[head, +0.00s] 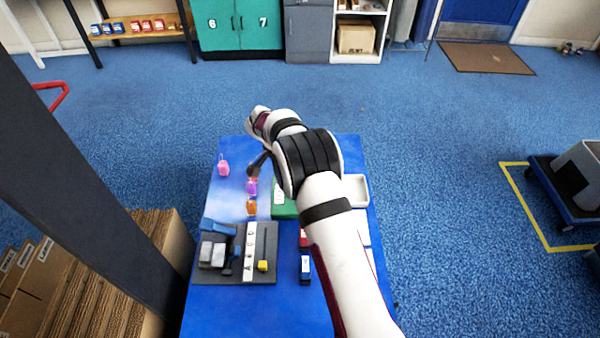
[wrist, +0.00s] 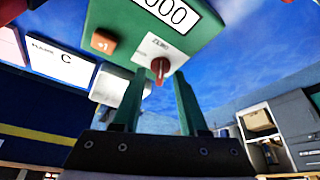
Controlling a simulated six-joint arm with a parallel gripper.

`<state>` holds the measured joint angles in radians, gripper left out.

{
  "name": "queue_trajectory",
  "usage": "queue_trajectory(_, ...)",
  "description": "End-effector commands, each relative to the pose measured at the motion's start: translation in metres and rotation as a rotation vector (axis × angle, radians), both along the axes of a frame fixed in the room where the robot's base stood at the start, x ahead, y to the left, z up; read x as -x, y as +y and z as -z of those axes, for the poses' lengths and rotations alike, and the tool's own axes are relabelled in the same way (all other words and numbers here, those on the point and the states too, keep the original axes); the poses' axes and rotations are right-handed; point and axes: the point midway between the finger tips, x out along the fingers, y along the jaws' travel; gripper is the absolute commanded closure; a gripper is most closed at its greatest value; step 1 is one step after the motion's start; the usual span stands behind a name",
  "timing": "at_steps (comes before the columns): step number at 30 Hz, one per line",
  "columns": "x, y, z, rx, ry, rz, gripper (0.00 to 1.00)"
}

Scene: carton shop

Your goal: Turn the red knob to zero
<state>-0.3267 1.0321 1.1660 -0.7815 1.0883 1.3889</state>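The red knob (wrist: 160,68) is on a green counter box (wrist: 115,25), beside a white label reading ZERO. A number window (wrist: 168,10) above it is cut off by the frame edge; the visible digits look like zeros. My gripper (wrist: 160,78) is open, one finger on each side of the knob. I cannot tell whether the fingers touch it. In the head view the green box (head: 283,211) lies partly behind my arm, and the knob is hidden.
An orange +1 button (wrist: 103,42) is on the box near the knob. Pink (head: 223,168), purple (head: 252,188) and orange (head: 251,207) small items stand left of the box. A grey panel (head: 262,277) with blocks and a slider sits at front left. A white tray (head: 355,189) is at right.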

Motion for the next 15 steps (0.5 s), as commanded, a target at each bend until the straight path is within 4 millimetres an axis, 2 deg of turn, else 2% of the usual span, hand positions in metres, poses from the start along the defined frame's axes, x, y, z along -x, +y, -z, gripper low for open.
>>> queue_trajectory(9,0.0,0.001,-0.005,0.0,-0.002,-0.002,0.57)
queue_trajectory(11,0.001,0.004,-0.012,0.0,-0.002,-0.002,0.57)
queue_trajectory(15,0.008,0.016,-0.046,-0.001,-0.005,-0.002,0.57)
